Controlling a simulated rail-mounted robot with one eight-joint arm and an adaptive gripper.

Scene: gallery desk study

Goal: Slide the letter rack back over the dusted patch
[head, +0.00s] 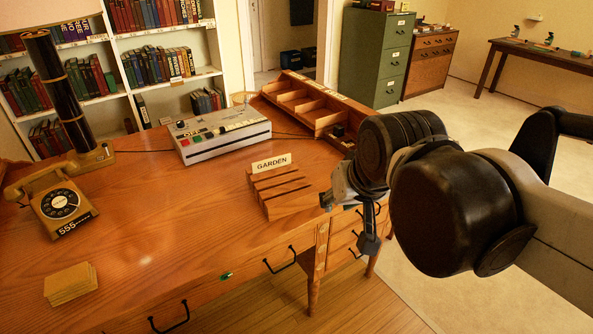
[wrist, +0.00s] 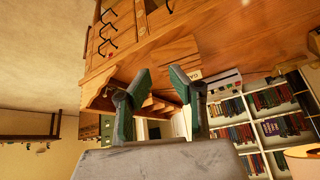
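The letter rack (head: 287,198) is a low slatted wooden block on the desk, with a white GARDEN card (head: 271,163) standing at its back. My gripper (head: 348,218) is just right of the rack, by the desk's right edge. In the wrist view, the rack (wrist: 172,53) lies beyond the open, empty fingers (wrist: 160,76). I cannot tell whether a finger touches the rack. I cannot make out a dusted patch; a small pale spot (head: 146,260) shows on the desk (head: 190,215) front, possibly glare.
A wooden compartment tray (head: 300,103) lies behind the rack. A grey button console (head: 222,134) stands behind left. A rotary telephone (head: 60,203), a dark lamp (head: 58,90) and a card stack (head: 70,283) are at left. The desk left of the rack is clear.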

